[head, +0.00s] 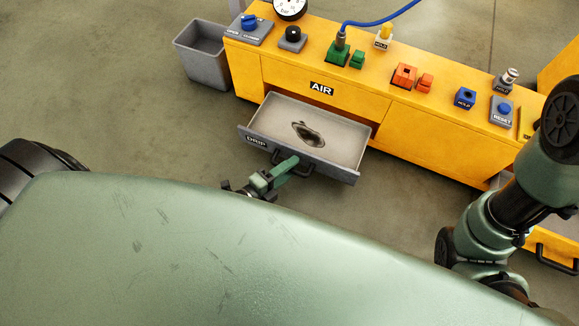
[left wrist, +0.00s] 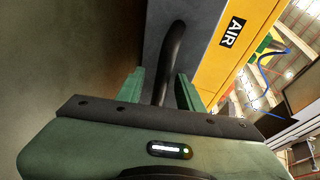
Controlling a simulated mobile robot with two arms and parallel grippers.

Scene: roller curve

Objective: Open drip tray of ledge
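The grey drip tray (head: 345,172), labelled DRIP, is pulled out from the front of the yellow ledge (head: 300,88), with a dark puddle inside. Its black handle (head: 305,171) is on the tray's front face. My left gripper (head: 285,163) is at this handle. In the left wrist view the handle (left wrist: 172,50) runs between the two green fingers (left wrist: 160,88). The fingers stand apart, with a visible gap beside the bar. My right arm shows at the right of the head view, but its gripper is not visible.
A grey bin (head: 203,60) stands left of the ledge. Knobs, buttons, a gauge (head: 290,8) and a blue hose (head: 385,20) are on the ledge top. Another black handle (head: 557,260) is at the lower right. The floor in front of the tray is clear.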

